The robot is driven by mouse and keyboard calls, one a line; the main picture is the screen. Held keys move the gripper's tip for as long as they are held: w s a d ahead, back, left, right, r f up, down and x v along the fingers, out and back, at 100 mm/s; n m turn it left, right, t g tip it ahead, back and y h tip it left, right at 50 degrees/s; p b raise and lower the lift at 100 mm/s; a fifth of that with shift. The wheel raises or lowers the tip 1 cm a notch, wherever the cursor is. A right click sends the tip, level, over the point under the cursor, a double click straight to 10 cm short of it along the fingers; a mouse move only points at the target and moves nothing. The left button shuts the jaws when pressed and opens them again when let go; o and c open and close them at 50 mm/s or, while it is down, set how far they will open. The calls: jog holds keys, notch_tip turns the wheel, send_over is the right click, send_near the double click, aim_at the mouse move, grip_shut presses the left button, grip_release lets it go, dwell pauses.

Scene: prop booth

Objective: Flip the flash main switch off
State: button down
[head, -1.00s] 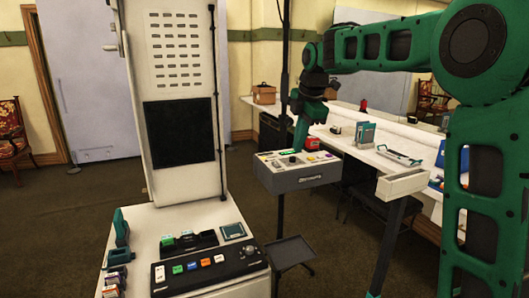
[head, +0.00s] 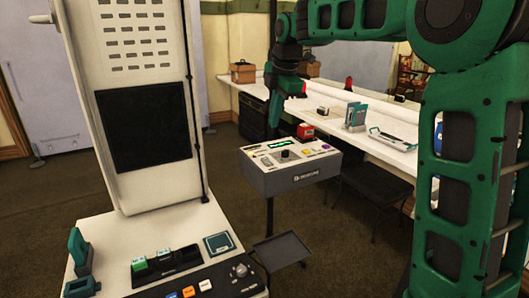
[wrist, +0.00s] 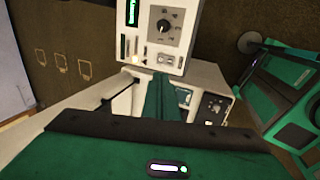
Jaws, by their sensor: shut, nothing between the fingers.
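A grey box with a pale control panel (head: 290,158), which looks like the flash unit, stands on a thin post in the middle of the head view. Its panel bears a lit green display, a dark knob (head: 286,155) and several small controls. The panel also shows in the wrist view (wrist: 178,40), with the knob and a small light switch-like part (wrist: 168,60) below it. I cannot read which control is the main switch or its position. My gripper (head: 272,122) points down, shut and empty, above the panel's far left side and apart from it. Its green fingers show in the wrist view (wrist: 163,98).
A white console (head: 150,235) with coloured buttons and a tall white panel stands at the left. A long white counter (head: 345,140) runs behind. A red object (head: 305,131) shows just beyond the box. A small dark tray (head: 282,250) stands below it.

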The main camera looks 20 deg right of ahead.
aim_at(266, 159)
jog(key=x, duration=1.4)
jog(key=shift+s+a, duration=0.1)
jog(key=shift+s, duration=0.05)
